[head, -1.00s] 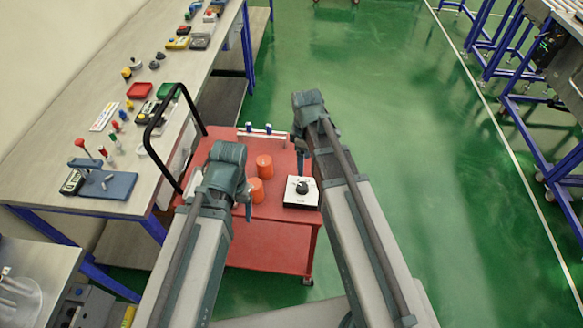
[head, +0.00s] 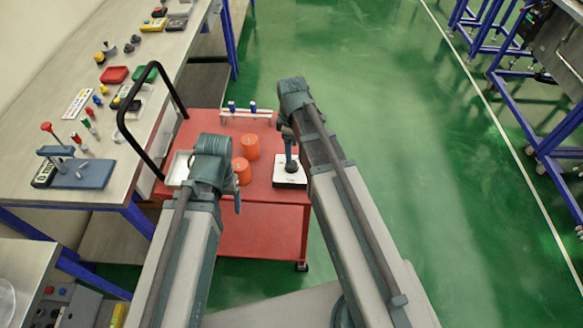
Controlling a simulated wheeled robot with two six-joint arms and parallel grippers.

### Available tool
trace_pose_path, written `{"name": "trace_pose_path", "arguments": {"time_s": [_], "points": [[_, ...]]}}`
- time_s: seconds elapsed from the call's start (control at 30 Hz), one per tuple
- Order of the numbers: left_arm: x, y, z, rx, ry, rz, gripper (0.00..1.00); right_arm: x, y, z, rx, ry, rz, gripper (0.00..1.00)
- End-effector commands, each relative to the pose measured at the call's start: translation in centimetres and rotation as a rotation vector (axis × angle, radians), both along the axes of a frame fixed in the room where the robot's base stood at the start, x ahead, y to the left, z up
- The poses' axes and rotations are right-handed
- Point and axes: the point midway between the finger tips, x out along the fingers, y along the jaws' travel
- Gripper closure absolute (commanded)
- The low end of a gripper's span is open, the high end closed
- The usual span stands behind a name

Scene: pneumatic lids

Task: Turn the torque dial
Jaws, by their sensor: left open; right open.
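The torque dial's white box (head: 283,178) sits on the red cart near its right edge. My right gripper (head: 290,166) points down over the box and covers the dark knob. It is open, and I cannot tell whether its fingers are around the knob or touching it. My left gripper (head: 237,203) is open and empty over the front of the cart, to the left of the box and apart from it.
Two orange cylinders (head: 250,147) stand on the red cart (head: 262,196) between my arms. A rack with blue-topped pieces (head: 246,113) is at its back. A white tray (head: 178,168) lies by the black handle (head: 122,116).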

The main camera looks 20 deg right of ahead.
Motion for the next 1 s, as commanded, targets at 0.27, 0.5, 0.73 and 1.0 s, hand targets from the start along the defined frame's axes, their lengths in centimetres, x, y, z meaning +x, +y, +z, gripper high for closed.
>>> {"name": "trace_pose_path", "arguments": {"time_s": [0.27, 0.5, 0.73, 1.0], "points": [[0.0, 0.0, -4.8, 0.0, 0.0, 0.0, 0.22, 0.0, 0.0, -4.8, 0.0, 0.0, 0.0, 0.22], [0.0, 0.0, -6.8, 0.0, 0.0, 0.0, 0.22, 0.0, 0.0, -6.7, 0.0, 0.0, 0.0, 0.22], [0.0, 0.0, -6.7, 0.0, 0.0, 0.0, 0.22, 0.0, 0.0, -6.7, 0.0, 0.0, 0.0, 0.22], [0.0, 0.0, -6.7, 0.0, 0.0, 0.0, 0.22, 0.0, 0.0, -6.7, 0.0, 0.0, 0.0, 0.54]]}}
